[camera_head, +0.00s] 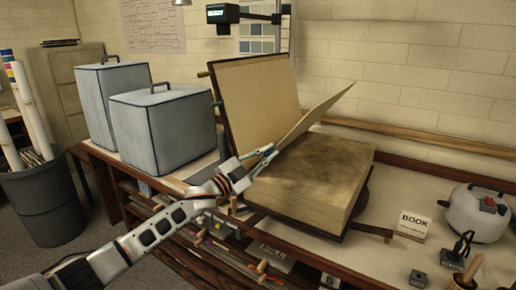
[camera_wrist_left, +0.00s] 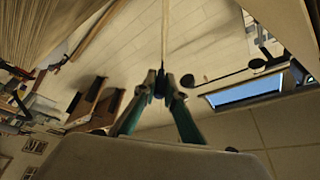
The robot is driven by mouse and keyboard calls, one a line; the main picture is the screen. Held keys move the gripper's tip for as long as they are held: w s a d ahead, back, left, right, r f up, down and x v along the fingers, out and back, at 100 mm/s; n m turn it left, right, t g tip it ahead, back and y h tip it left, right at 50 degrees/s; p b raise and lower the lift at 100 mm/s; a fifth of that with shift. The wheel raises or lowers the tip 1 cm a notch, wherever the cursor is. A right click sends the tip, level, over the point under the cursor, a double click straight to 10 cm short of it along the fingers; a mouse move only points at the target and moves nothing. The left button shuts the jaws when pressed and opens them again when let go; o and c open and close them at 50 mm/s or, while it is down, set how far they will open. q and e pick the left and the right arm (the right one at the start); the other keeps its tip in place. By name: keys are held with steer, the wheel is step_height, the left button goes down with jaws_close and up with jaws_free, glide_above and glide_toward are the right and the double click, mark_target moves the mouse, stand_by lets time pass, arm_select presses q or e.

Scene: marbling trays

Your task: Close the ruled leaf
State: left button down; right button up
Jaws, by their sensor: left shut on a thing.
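A large thick book stands open on the workbench, its page block (camera_head: 318,172) lying flat on the right and its left cover side (camera_head: 255,92) leaning up at the back. One leaf (camera_head: 318,112) stands raised and tilted between them; I cannot make out ruling on it. My left gripper (camera_head: 270,152) is shut on the leaf's near lower edge, at the left of the page block. In the left wrist view the fingertips (camera_wrist_left: 162,88) pinch the leaf (camera_wrist_left: 166,40), which shows nearly edge-on. My right gripper is not in view.
Two grey covered boxes (camera_head: 163,127) stand left of the book. A "BOOK" card (camera_head: 413,225), a grey pot (camera_head: 476,214) and small tools stand on the right. A display on a stand arm (camera_head: 223,13) hangs behind the book. Shelves with items lie below the bench front.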

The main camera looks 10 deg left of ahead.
arm_select(q)
steer(key=shift+s+d+f+m+g+y+p, duration=0.3)
steer(key=shift+d+f+m+g, duration=0.6)
steer(key=shift+f+m, duration=1.25)
steer(key=shift+s+d+f+m+g+y+p, duration=0.1)
steer(key=shift+s+d+f+m+g, duration=0.4)
steer(key=shift+d+f+m, duration=1.6)
steer(key=shift+s+d+f+m+g+y+p, duration=0.25)
steer(key=shift+f+m+g, duration=0.75)
steer(key=shift+f, duration=2.1)
steer(key=shift+s+f+m+t, duration=0.1)
steer(key=shift+s+m+t, duration=0.05)
steer(key=shift+m+t, duration=0.15)
steer(key=c, duration=2.1)
jaws_free()
steer(key=v, duration=1.2)
